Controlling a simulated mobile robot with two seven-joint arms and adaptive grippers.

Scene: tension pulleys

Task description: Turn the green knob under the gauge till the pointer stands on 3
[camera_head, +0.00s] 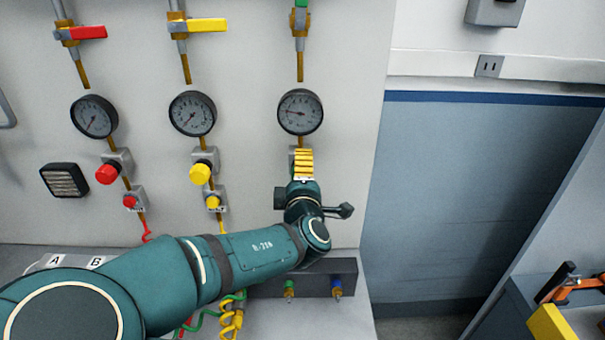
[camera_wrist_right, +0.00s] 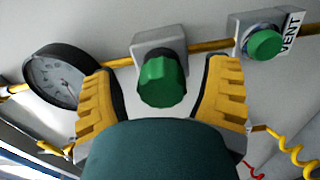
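The green knob (camera_wrist_right: 163,83) sits on a grey square mount below the right-hand gauge (camera_head: 300,112); in the head view my gripper hides it. The gauge has a dark rim and also shows in the right wrist view (camera_wrist_right: 60,78). Its pointer points left and slightly up in the head view; the numbers are too small to read. My right gripper (camera_head: 303,165) is at the knob. In the right wrist view its yellow fingers (camera_wrist_right: 164,85) are open, one on each side of the knob, with gaps showing. My left gripper is not in view.
A smaller green VENT button (camera_wrist_right: 266,44) is beyond the knob. Red (camera_head: 107,174) and yellow (camera_head: 200,174) knobs with their gauges are to the left. A dark manifold block (camera_head: 348,273) lies below my wrist. A blue-grey panel (camera_head: 470,200) is to the right.

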